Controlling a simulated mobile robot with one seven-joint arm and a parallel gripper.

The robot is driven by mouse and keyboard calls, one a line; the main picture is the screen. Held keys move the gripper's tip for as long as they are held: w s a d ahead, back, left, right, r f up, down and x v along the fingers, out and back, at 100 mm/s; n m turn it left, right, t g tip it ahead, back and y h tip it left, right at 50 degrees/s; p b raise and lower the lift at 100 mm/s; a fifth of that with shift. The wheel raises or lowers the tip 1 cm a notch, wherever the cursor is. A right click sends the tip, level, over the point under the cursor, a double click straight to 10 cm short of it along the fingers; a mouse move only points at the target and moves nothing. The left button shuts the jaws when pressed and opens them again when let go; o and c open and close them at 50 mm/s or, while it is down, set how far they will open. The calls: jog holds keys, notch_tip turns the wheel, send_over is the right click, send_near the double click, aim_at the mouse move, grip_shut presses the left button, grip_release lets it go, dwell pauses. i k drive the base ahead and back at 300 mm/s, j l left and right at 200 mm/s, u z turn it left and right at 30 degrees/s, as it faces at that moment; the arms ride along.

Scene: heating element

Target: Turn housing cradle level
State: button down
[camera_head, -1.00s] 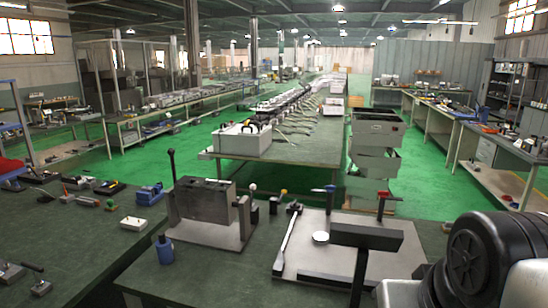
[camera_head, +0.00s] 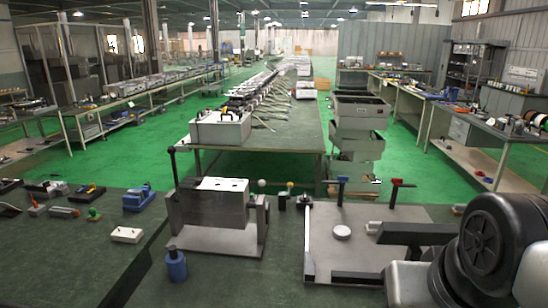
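What seems to be the housing cradle, a grey box-shaped block (camera_head: 212,206) with a bright top, sits between upright plates on a flat metal base (camera_head: 218,240), left of centre on the near bench. Its top edge looks about level. A thin lever with a black knob (camera_head: 172,151) stands at its left. A grey side plate (camera_head: 260,218) stands at its right. My arm (camera_head: 488,250) fills the lower right corner, well apart from the cradle. A dark bar (camera_head: 418,234) reaches left from beside it; I cannot tell whether it is my gripper. No fingertips show clearly.
A flat board (camera_head: 370,215) with a round disc (camera_head: 342,232) and blue and red handles lies right of the cradle. A blue bottle (camera_head: 176,264) stands in front left. Small tools and a white block (camera_head: 127,235) lie further left. The bench front between bottle and board is clear.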

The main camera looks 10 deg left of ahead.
aim_at(214, 203)
jog(key=i+j, duration=0.1)
jog(key=j, duration=0.7)
jog(key=i+j, duration=0.1)
jog(key=j, duration=0.65)
